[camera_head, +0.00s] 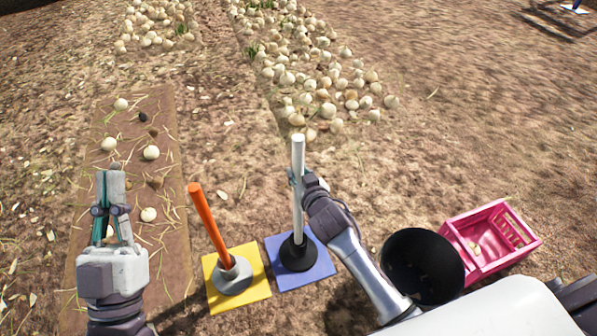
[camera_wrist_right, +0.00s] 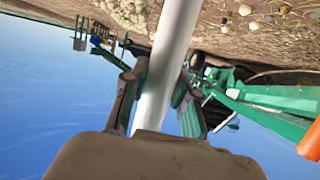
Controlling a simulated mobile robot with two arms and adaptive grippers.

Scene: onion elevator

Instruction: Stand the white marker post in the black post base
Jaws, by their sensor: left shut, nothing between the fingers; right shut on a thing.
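The white marker post (camera_head: 298,200) stands about upright in the head view, its lower end at the black post base (camera_head: 297,254). I cannot tell from this view how deep the end sits in the base. The base rests on a blue square mat (camera_head: 323,268). My right gripper (camera_head: 296,178) is shut on the post at its upper middle part. In the right wrist view the white post (camera_wrist_right: 168,65) runs between the fingers (camera_wrist_right: 155,95). My left gripper (camera_head: 111,178) is shut and empty, over the brown strip at the left, apart from the post.
An orange post (camera_head: 208,225) leans in a grey base (camera_head: 232,276) on a yellow mat (camera_head: 258,287), just left of the blue mat. A black bucket (camera_head: 422,266) and a pink crate (camera_head: 462,238) stand at the right. Onions (camera_head: 300,75) lie in rows behind.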

